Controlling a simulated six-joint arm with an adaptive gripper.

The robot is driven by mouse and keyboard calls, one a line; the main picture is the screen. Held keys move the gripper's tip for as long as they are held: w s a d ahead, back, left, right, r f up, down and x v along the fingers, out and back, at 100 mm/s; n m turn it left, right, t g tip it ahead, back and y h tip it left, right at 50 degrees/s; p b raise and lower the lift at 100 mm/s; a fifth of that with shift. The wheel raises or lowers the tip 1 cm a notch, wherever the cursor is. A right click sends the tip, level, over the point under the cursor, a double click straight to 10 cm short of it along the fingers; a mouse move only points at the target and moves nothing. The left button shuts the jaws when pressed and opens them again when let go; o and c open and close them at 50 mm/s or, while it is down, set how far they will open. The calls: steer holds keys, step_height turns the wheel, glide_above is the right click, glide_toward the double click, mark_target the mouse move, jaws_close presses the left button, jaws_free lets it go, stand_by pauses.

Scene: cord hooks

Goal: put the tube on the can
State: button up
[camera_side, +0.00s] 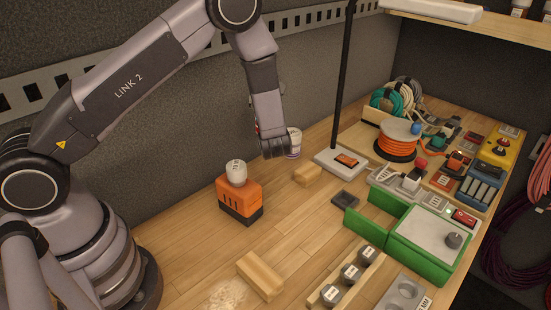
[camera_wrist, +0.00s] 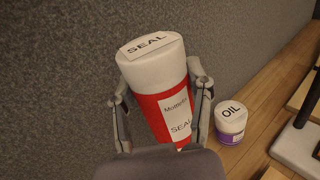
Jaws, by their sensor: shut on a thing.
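My gripper (camera_wrist: 158,95) is shut on the tube (camera_wrist: 152,62), a red and white cylinder with SEAL on its white cap and a second label on its side. One finger presses on each side of it. In the side view my gripper (camera_side: 274,150) points down and hides nearly all of the tube. The can (camera_wrist: 231,118), short and white-topped with a purple band and marked OIL, stands on the bench, right of the tube in the wrist view. In the side view the can (camera_side: 294,143) is partly behind my gripper.
An orange block (camera_side: 240,198) with a white-capped container (camera_side: 236,172) on it stands left of my gripper. A wood block (camera_side: 307,175) and a grey stand base (camera_side: 340,161) with a black pole (camera_side: 344,80) are close to the can. A green box (camera_side: 432,240) stands at right.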

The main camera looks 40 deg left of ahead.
steer(key=r+t+h, duration=0.1)
steer(key=r, duration=0.1)
steer(key=r+m+t, duration=0.1)
steer(key=r, duration=0.1)
steer(key=r+m+h, duration=0.1)
steer(key=r, duration=0.1)
steer(key=shift+s+t+h, duration=0.3)
steer(key=shift+t, duration=0.1)
steer(key=shift+w+r+m, duration=0.15)
steer(key=shift+r+m, duration=0.05)
steer(key=shift+m, duration=0.1)
steer(key=shift+w+a+f, duration=0.25)
steer(key=shift+w+f, duration=1.85)
steer(key=shift+w, duration=0.15)
steer(key=shift+w+a+f, duration=0.3)
steer(key=shift+w+f, duration=1.85)
steer(key=shift+w, duration=0.05)
steer(key=shift+w+a+f, duration=0.25)
steer(key=shift+w+f, duration=1.85)
steer(key=shift+w, duration=0.15)
steer(key=shift+f, duration=0.1)
steer(key=o, duration=1.2)
steer(key=shift+f, duration=0.1)
steer(key=shift+o, duration=0.2)
